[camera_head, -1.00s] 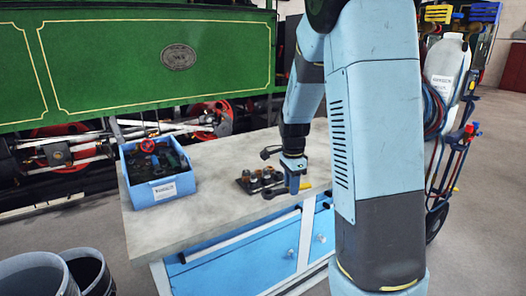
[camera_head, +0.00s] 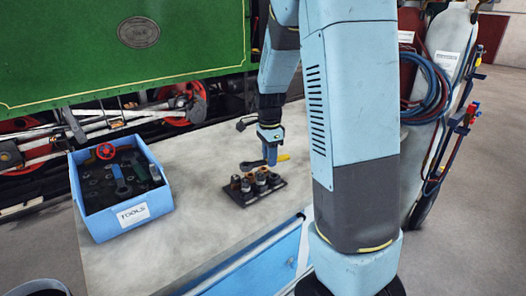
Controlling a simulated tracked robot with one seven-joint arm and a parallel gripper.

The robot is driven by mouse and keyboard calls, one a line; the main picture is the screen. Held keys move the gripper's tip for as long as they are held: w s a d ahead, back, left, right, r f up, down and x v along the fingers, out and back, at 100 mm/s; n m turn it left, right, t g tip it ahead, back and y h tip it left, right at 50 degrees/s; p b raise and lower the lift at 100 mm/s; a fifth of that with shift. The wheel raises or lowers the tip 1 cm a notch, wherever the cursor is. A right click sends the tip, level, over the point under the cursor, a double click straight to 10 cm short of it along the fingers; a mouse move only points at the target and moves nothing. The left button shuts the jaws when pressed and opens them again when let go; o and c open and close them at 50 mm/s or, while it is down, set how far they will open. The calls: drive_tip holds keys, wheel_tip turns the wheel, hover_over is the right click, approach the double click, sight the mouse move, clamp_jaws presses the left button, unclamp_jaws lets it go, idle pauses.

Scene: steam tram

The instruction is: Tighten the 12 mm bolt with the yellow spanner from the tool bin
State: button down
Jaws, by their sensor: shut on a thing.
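My gripper (camera_head: 270,158) is shut on the yellow spanner, just above the back of a dark plate (camera_head: 262,195) on the bench. The spanner's yellow end (camera_head: 284,157) sticks out to the right of the fingers. A dark end shows to the left, over the plate, and looks like the spanner's head. Several upright bolts (camera_head: 247,184) stand on the plate. I cannot read their sizes or tell whether the spanner touches one. The blue tool bin (camera_head: 133,213), labelled TOOLS, stands at the bench's left with several tools in it.
The grey bench top (camera_head: 205,205) is clear between bin and plate. A green steam tram (camera_head: 200,45) stands behind the bench. Gas cylinders (camera_head: 440,75) with blue hoses on a trolley stand at the right. A dark bucket rim (camera_head: 35,290) shows at bottom left.

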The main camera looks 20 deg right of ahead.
drive_tip(key=shift+w+a+f, duration=0.1)
drive_tip(key=shift+a+f, duration=0.1)
drive_tip(key=shift+f, duration=1.8)
drive_tip(key=shift+f, duration=0.3)
drive_tip(key=shift+s+f, duration=0.5)
drive_tip(key=shift+f, duration=0.35)
idle(0.8)
drive_tip(key=shift+w+a+r, duration=0.1)
drive_tip(key=shift+w+r, duration=0.15)
drive_tip(key=shift+r, duration=0.2)
idle(0.6)
drive_tip(key=shift+r, duration=0.15)
drive_tip(key=shift+w+r, duration=0.2)
drive_tip(key=shift+r, duration=1.2)
